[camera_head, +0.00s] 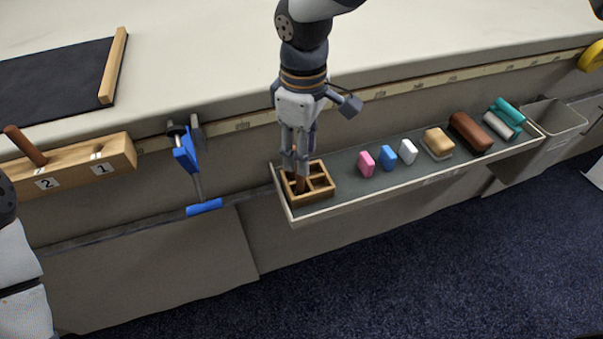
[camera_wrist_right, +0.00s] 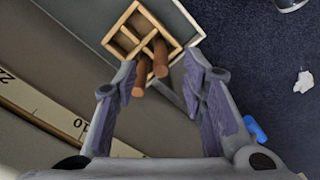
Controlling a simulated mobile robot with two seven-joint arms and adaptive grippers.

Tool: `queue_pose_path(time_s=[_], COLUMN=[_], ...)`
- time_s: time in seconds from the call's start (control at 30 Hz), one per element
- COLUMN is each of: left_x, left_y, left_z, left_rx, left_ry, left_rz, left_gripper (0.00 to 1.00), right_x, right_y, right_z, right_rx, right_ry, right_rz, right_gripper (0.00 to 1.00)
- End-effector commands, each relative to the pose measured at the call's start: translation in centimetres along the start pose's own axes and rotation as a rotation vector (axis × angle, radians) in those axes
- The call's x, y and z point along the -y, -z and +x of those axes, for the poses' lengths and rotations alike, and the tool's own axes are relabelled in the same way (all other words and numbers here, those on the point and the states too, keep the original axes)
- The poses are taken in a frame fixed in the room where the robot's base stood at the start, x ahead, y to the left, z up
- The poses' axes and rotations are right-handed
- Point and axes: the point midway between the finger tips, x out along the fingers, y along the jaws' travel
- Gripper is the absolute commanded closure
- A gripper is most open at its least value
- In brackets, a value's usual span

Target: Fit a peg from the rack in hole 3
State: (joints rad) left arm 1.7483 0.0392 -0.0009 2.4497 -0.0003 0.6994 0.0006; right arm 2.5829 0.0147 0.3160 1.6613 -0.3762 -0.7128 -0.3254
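The rack (camera_head: 322,186) is a small wooden box with compartments at the left end of the grey tray. In the right wrist view, two brown pegs, a nearer peg (camera_wrist_right: 140,80) and a farther peg (camera_wrist_right: 160,58), stand in the rack (camera_wrist_right: 122,22). My right gripper (camera_head: 295,165) points down over the rack. Its fingers (camera_wrist_right: 155,85) are spread to either side of the pegs, with a gap visible. The wooden block (camera_head: 75,165) at the left shows labels 2 and 1, with a brown peg (camera_head: 26,146) tilted by label 2. Hole 3 is not in view. My left gripper is out of view.
The tray (camera_head: 350,205) also holds a pink block (camera_head: 366,163), a blue block (camera_head: 388,157), a sponge (camera_head: 438,141) and rolls. A blue clamp (camera_head: 187,155) hangs at the table edge between block and rack. A bin (camera_head: 552,122) stands at the right.

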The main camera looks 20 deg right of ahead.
Motion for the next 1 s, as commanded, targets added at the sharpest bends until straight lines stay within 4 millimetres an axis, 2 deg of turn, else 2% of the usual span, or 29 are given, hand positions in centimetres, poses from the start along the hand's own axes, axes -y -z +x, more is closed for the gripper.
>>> queue_pose_path(time_s=[0.37, 0.63, 0.67, 0.8, 1.0], left_x=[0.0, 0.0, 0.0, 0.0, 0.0], left_y=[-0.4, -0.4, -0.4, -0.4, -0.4], left_z=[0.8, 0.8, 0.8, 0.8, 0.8], left_rx=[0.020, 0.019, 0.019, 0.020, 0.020], left_ry=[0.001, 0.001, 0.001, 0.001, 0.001], left_rz=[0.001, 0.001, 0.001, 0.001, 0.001], left_gripper=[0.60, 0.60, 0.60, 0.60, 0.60], right_x=[0.3, 0.2, 0.3, 0.3, 0.3], right_y=[0.5, 0.6, 0.6, 0.6, 0.6], right_z=[6.2, 6.6, 6.6, 6.6, 6.6], right_rx=[0.002, -0.004, -0.004, -0.003, -0.003], right_ry=[0.002, -0.002, -0.002, -0.001, -0.001], right_rz=[0.003, 0.003, 0.003, 0.003, 0.003], right_gripper=[0.62, 0.62, 0.66, 0.98, 1.00])
